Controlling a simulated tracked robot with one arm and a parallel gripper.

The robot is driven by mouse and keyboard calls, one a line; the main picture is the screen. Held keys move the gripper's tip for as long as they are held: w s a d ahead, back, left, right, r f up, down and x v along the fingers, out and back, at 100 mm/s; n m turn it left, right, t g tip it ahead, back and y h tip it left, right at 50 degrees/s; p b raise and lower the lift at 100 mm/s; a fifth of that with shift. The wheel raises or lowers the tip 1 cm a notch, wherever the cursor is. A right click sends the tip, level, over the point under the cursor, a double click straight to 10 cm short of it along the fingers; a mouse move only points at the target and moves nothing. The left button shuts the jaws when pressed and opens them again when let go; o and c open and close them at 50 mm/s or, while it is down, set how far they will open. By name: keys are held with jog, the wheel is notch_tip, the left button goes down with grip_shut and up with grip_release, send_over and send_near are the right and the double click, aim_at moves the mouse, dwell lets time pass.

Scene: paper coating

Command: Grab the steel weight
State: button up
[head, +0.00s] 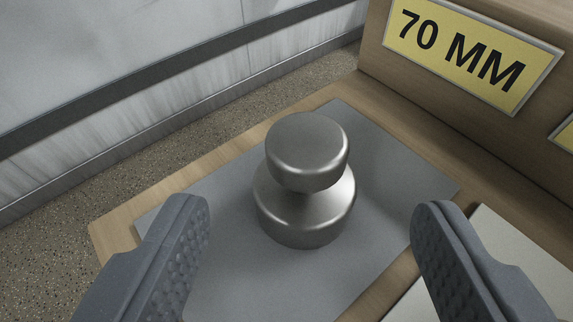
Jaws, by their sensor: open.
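The steel weight (305,185) stands upright in the middle of the head view. It has a wide round body, a narrow neck and a thick round knob on top. It rests on a grey mat (225,260) laid on a wooden surface. My gripper (312,222) is open and empty, with one dark ridged finger at the lower left and the other at the lower right. The weight lies between and a little beyond the fingertips, with a gap on each side. The fingers do not appear to touch it.
A wooden upright board with a yellow "70 MM" sign (472,42) stands behind at the right. A pale flat sheet (500,238) lies at the lower right beside the mat. The wooden edge (112,227) ends at the left, with speckled floor (60,235) and a pale wall beyond.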

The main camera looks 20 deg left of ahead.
aim_at(306, 131)
jog(key=x, duration=0.4)
jog(key=shift+b+x, duration=0.55)
jog(key=shift+x, duration=2.15)
jog(key=shift+r, duration=0.15)
grip_shut()
